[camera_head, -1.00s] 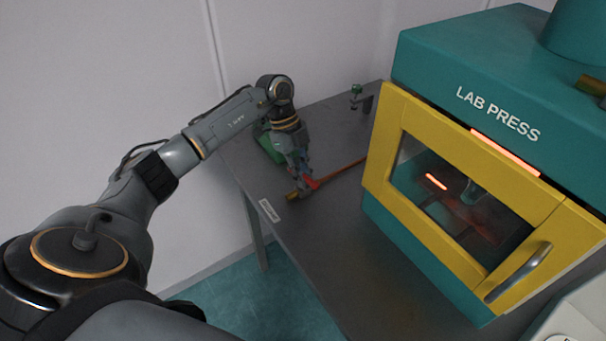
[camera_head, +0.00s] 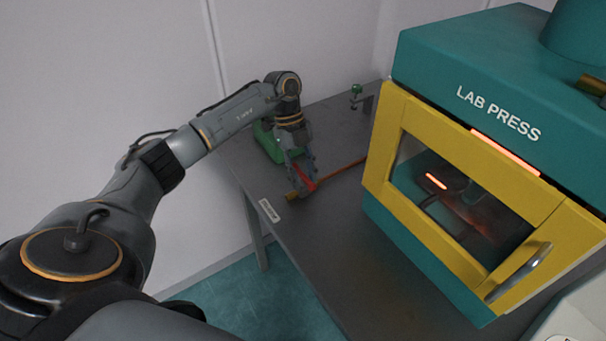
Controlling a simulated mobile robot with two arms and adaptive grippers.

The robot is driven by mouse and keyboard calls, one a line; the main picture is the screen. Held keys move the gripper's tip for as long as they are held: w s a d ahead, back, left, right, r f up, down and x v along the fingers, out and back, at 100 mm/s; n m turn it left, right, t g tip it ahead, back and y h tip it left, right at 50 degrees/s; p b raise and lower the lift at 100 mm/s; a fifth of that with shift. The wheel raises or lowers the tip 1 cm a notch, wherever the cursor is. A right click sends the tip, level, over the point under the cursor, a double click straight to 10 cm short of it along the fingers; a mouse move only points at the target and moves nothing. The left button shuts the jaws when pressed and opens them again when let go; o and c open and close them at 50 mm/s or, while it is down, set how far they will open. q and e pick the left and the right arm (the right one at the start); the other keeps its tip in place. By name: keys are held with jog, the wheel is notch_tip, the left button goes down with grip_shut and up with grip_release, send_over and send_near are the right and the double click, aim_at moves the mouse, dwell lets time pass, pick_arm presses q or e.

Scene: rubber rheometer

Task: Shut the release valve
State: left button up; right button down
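The release valve shows as a red handle (camera_head: 304,176) with a brass end (camera_head: 291,196), near the left part of the grey table. A red pipe (camera_head: 342,168) runs from it to the right toward the press. My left gripper (camera_head: 302,179) points down at the valve, with its fingers apart on either side of the red handle. Whether the fingers touch the handle is too small to tell. Part of the valve is hidden behind the fingers. My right gripper is not in view.
The teal and yellow lab press (camera_head: 376,205) stands on the table (camera_head: 322,238) at the right, its window door shut. A green object (camera_head: 268,145) is behind my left wrist. A small green-topped fitting (camera_head: 356,90) stands at the back. A white label (camera_head: 269,211) lies by the table edge.

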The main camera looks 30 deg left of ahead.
pick_arm(q)
jog(key=v, duration=1.2)
dwell(0.3)
